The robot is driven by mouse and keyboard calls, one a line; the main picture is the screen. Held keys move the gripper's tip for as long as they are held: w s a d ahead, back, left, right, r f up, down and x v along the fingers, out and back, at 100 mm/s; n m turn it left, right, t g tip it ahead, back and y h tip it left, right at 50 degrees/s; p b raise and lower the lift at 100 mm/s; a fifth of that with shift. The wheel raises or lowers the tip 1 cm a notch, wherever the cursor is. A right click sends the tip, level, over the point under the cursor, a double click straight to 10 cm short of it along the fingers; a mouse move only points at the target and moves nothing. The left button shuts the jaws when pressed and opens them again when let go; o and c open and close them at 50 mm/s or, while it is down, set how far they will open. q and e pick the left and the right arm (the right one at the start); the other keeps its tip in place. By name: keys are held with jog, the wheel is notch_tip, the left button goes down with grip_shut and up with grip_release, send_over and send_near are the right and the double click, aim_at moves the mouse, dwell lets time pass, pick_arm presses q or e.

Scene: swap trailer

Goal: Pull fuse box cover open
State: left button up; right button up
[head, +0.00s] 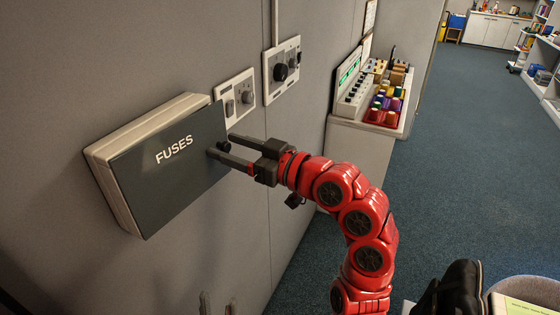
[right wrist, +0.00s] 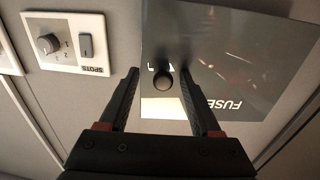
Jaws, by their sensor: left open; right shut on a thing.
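The fuse box (head: 100,160) is a pale box on the grey wall at the left of the head view. Its dark grey cover (head: 165,185), marked FUSES, lies across the front and looks shut or nearly so. A small black knob (head: 224,146) sits near the cover's right edge; it also shows in the right wrist view (right wrist: 162,82). My right gripper (head: 220,147) is shut on the knob, one finger on each side of it.
A switch plate (head: 236,97) and a dial plate (head: 282,69) are on the wall right of the box. A cabinet (head: 358,165) with a control panel stands beyond them. Blue carpet (head: 450,150) is clear at the right. A chair (head: 525,288) is at bottom right.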

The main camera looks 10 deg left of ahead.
jog(key=shift+b+v, duration=0.5)
jog(key=shift+v, duration=2.3)
jog(key=v, duration=1.4)
jog(key=shift+s+b, duration=0.3)
jog(key=shift+b, duration=0.15)
jog(key=shift+b, duration=0.3)
